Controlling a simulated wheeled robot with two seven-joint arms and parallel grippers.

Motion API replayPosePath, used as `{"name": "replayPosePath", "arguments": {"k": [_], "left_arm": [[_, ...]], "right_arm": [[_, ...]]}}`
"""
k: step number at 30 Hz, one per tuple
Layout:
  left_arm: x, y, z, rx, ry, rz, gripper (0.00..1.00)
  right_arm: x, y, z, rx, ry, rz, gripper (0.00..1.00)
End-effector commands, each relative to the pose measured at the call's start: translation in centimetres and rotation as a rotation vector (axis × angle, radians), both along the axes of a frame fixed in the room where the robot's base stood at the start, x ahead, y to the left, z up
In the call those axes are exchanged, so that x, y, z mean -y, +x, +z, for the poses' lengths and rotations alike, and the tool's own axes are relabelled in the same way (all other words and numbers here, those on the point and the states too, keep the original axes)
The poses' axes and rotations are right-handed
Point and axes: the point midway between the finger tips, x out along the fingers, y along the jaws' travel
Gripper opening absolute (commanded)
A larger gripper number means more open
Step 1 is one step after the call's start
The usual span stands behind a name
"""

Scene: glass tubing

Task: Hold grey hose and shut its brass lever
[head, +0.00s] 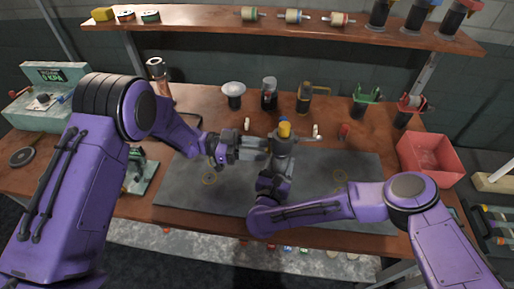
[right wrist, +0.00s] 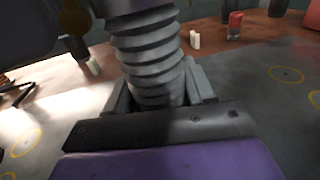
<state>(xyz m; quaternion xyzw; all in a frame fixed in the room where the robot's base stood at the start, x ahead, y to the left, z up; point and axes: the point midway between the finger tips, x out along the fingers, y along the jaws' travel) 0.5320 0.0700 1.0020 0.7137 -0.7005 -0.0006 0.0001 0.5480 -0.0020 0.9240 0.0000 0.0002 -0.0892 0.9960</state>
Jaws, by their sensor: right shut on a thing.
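The grey ribbed hose (right wrist: 150,55) rises upright between the jaws of my right gripper (right wrist: 160,100) in the right wrist view. In the head view its grey top fitting (head: 284,146) stands above my right gripper (head: 272,182), over the dark mat. A yellow-orange part (head: 284,129) sits on top, and a pale bar sticks out to the right. I cannot tell for sure which part is the brass lever. My left gripper (head: 262,149) points right, close beside the fitting. Its two fingers look apart, with nothing visible held; whether they touch the fitting is unclear.
A dark mat (head: 180,190) covers the middle of the wooden bench. Several bottles and holders stand along the back, including a white-topped funnel (head: 234,90). A red bin (head: 430,158) is at the right. A pressure box (head: 50,95) is at the left. A shelf (head: 200,32) runs above.

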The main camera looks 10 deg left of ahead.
Motion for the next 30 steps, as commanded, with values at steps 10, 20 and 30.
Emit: {"name": "replayPosePath", "arguments": {"k": [10,20,30], "left_arm": [[0.0,0.0,0.0,0.001,0.0,0.0,0.0],[1.0,0.0,-0.6,0.0,-0.175,-0.001,0.0],[1.3,-0.2,-0.6,0.003,-0.193,-0.008,0.25]], "right_arm": [[-0.1,0.0,0.0,0.001,0.001,0.001,0.08],[-0.2,-0.1,0.1,0.001,0.001,0.004,0.08],[-0.5,-0.2,0.1,0.001,-0.001,0.015,0.09]]}}
